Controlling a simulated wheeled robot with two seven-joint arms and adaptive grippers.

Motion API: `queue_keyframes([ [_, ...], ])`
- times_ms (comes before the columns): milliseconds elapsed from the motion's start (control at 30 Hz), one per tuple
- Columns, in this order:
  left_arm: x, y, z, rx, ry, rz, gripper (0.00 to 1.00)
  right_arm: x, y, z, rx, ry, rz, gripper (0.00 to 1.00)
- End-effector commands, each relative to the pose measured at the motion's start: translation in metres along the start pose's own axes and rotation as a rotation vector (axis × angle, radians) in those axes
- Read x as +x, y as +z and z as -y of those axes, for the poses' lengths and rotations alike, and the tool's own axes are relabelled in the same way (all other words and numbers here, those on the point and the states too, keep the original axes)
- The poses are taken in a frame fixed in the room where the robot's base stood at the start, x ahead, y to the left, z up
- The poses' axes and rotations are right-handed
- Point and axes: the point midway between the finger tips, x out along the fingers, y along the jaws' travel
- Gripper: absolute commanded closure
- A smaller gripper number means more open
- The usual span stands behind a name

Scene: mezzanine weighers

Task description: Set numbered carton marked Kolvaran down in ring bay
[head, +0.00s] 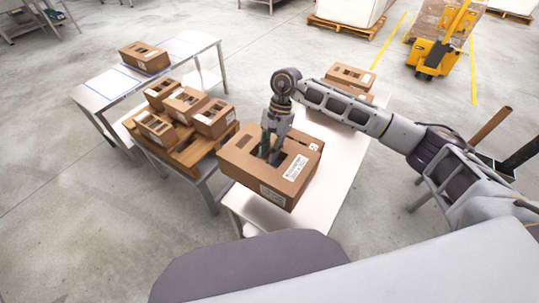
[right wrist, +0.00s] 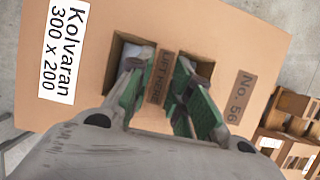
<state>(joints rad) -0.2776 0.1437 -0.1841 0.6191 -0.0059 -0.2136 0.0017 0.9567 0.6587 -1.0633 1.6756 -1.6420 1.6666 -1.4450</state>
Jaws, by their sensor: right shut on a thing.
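The brown carton marked Kolvaran (head: 242,164) hangs from my right gripper (head: 271,154) at the left edge of the near table. In the right wrist view its label (right wrist: 63,45) reads "Kolvaran 300 x 200", and another reads "No. 56". The green fingers of the right gripper (right wrist: 172,82) are in the two top openings, shut on the strip marked "LIFT HERE". The carton hides what lies under it. On the far left table, a blue-outlined bay (head: 112,82) is empty; I cannot tell whether it is the ring bay. My left gripper is out of view.
A wooden pallet (head: 200,154) on a low stand holds several cartons. Another carton (head: 144,57) sits on the far left table (head: 190,46). The near table (head: 338,168) also carries cartons (head: 350,75) at its far end. A yellow pallet truck (head: 430,55) stands at the back right.

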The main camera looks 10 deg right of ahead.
Motion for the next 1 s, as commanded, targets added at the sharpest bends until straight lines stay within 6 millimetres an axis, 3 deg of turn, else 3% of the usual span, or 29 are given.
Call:
queue_keyframes([
  [500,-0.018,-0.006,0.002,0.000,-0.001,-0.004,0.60,-0.057,0.024,0.001,-0.001,-0.003,-0.001,1.00],
  [1000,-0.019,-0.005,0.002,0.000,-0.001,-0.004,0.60,-0.062,0.025,0.000,-0.002,-0.001,0.000,1.00],
])
